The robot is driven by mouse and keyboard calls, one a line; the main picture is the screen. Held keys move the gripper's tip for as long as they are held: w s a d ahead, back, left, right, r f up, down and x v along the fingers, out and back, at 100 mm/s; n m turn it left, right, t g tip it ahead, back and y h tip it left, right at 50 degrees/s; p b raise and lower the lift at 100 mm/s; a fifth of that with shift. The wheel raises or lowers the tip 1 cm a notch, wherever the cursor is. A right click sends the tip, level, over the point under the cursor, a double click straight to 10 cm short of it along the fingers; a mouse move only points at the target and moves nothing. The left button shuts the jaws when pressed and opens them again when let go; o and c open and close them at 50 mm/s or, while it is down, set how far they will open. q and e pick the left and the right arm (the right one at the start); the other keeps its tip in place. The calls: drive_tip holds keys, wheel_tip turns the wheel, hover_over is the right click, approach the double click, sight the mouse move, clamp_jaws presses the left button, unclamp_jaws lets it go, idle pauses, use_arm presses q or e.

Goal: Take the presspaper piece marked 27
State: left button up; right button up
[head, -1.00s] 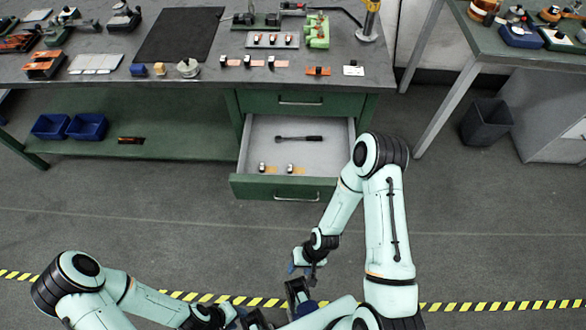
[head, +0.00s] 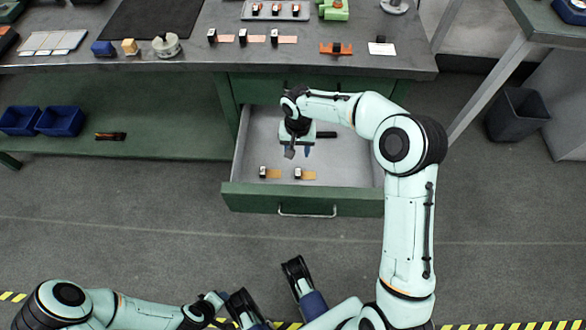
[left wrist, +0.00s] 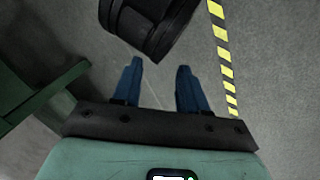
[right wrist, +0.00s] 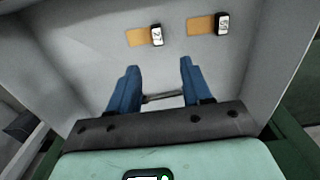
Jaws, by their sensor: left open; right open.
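The orange presspaper piece marked 27 (right wrist: 139,38), with a black-edged white tag at one end, lies in the open drawer (right wrist: 80,75). In the head view it appears to be the right one (head: 309,175) of two similar pieces near the drawer's front. The other piece (right wrist: 200,26) has a tag whose number I cannot read surely. My right gripper (head: 298,152) is open and empty over the drawer, behind the pieces; its blue fingers (right wrist: 156,88) point down. My left gripper (left wrist: 157,80) is open and empty, low over the floor near my base.
The drawer walls and green front (head: 250,199) surround the pieces. The bench top (head: 200,58) above holds more tagged pieces (head: 258,40). A dark bin (head: 517,115) stands at right.

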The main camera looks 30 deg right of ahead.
drive_tip(key=b, duration=0.2)
hover_over(298, 172)
wheel_tip(298, 172, down, 8)
drive_tip(key=shift+a+r, duration=0.1)
drive_tip(key=shift+r, duration=0.1)
wheel_tip(298, 172, down, 4)
drive_tip(key=shift+f+b, duration=0.15)
drive_tip(key=shift+b, duration=0.3)
drive_tip(key=shift+f, duration=0.45)
use_arm(q)
drive_tip(key=shift+t+y, duration=0.3)
drive_tip(key=shift+t, duration=0.2)
drive_tip(key=w+f, duration=0.1)
drive_tip(key=a+f, duration=0.1)
drive_tip(key=w+a+f, duration=0.1)
drive_tip(key=f, duration=0.1)
drive_tip(key=shift+w+a, duration=0.1)
drive_tip(key=shift+w, duration=0.25)
use_arm(e)
clamp_jaws()
